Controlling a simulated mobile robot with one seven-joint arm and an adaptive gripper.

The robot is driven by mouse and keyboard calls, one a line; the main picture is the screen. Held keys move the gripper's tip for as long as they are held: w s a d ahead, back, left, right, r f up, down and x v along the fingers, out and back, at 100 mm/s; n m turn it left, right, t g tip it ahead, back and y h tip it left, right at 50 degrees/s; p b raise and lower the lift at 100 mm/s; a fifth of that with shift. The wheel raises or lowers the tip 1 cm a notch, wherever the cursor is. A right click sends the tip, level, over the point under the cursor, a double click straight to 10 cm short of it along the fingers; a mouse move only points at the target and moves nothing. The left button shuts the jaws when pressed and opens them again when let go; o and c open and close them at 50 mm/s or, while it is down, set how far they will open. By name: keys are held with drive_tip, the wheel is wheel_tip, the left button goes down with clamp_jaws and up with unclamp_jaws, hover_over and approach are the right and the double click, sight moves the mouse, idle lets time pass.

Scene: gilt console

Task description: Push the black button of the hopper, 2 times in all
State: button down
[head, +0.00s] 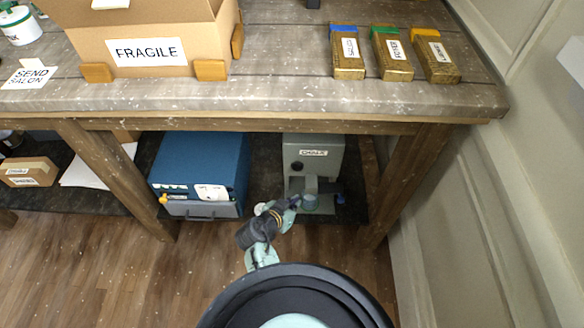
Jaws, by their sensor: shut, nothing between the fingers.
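The hopper (313,168) is a grey box with a white label that seems to read "CHALK". It stands on the dark lower shelf under the wooden table. A small dark round spot (297,166) on its front, left and below the label, looks like the black button. My gripper (296,202) is shut and empty. It is low in front of the hopper, below the dark spot and apart from it in the picture.
A blue box (203,168) stands left of the hopper. A table leg (408,180) and the wall are to the right. The tabletop (280,92) overhangs the shelf, with a FRAGILE carton (205,28) and gilt blocks on it. A small blue item (341,199) lies right of the cup.

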sight(297, 168)
drive_tip(key=shift+w, duration=0.1)
drive_tip(key=w+b, duration=0.2)
drive_tip(key=w, duration=0.6)
drive_tip(key=shift+w, duration=0.3)
drive_tip(key=shift+w, duration=0.15)
idle(1.2)
drive_tip(key=shift+w+b, duration=0.3)
drive_tip(key=shift+w, duration=0.35)
idle(0.6)
drive_tip(key=shift+s, duration=0.8)
